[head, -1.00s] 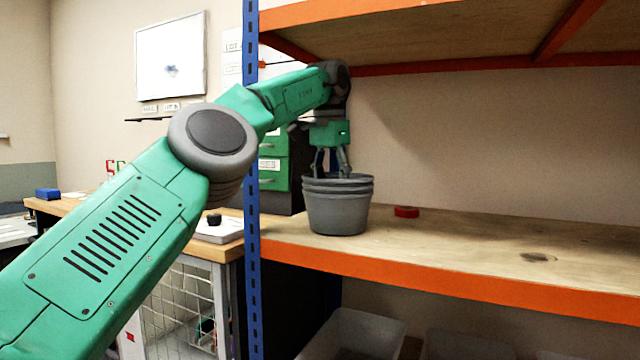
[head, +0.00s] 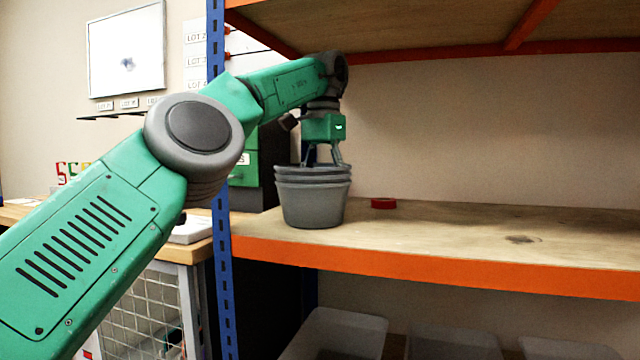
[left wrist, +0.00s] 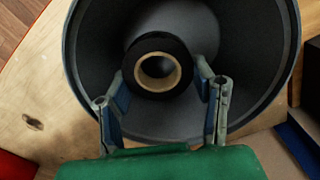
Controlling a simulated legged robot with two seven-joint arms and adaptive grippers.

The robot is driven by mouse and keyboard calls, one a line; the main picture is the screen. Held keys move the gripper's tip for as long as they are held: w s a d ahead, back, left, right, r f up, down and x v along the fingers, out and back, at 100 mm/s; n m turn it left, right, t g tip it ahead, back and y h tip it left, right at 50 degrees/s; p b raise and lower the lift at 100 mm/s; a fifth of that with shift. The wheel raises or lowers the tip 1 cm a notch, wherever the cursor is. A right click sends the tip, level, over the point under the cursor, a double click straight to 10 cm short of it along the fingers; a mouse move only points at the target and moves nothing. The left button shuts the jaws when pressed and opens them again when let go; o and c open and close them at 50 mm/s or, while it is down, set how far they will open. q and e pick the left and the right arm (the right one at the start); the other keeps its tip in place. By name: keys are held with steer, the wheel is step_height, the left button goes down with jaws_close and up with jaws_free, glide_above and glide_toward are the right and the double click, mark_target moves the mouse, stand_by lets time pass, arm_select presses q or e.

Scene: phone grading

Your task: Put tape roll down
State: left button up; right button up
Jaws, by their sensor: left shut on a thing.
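The tape roll (left wrist: 158,43) is black with a tan core and shows in the left wrist view between my fingers, above the inside of a dark bucket. My left gripper (left wrist: 160,76) is shut on it. In the head view my left gripper (head: 322,163) points down at the mouth of the grey stacked buckets (head: 312,205), fingertips at about rim height. The tape roll is hidden there by the rim. I cannot tell whether it touches the bucket's inside. My right gripper is in neither view.
The buckets stand near the left end of a wooden shelf (head: 450,235) with an orange edge. A small flat red object (head: 383,203) lies behind them to the right. A blue post (head: 218,180) stands at the left. The shelf's right part is clear.

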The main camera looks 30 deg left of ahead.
arm_select(q)
steer(key=shift+f, duration=0.3)
steer(key=shift+a+f, duration=0.15)
steer(key=shift+f, duration=0.05)
steer(key=shift+a+f+b, duration=0.2)
steer(key=shift+a+b, duration=0.15)
steer(key=shift+a, duration=0.45)
steer(key=o, duration=1)
steer(key=shift+a+f, duration=0.1)
steer(key=shift+a, duration=0.1)
steer(key=shift+c, duration=0.2)
steer(key=shift+d+r, duration=0.35)
steer(key=shift+d, duration=0.55)
steer(key=r+p, duration=0.1)
steer(key=a+r+p, duration=0.1)
steer(key=p, duration=0.1)
steer(key=r+p, duration=0.1)
steer(key=r, duration=0.1)
steer(key=shift+w+a+r+p, duration=0.1)
steer(key=shift+a+p, duration=0.15)
steer(key=shift+p, duration=0.1)
steer(key=shift+d+r+p, duration=0.15)
steer(key=shift+r+p, duration=1.75)
steer(key=shift+r, duration=0.1)
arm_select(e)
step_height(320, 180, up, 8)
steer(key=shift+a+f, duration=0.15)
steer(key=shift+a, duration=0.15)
arm_select(q)
steer(key=shift+d, duration=0.15)
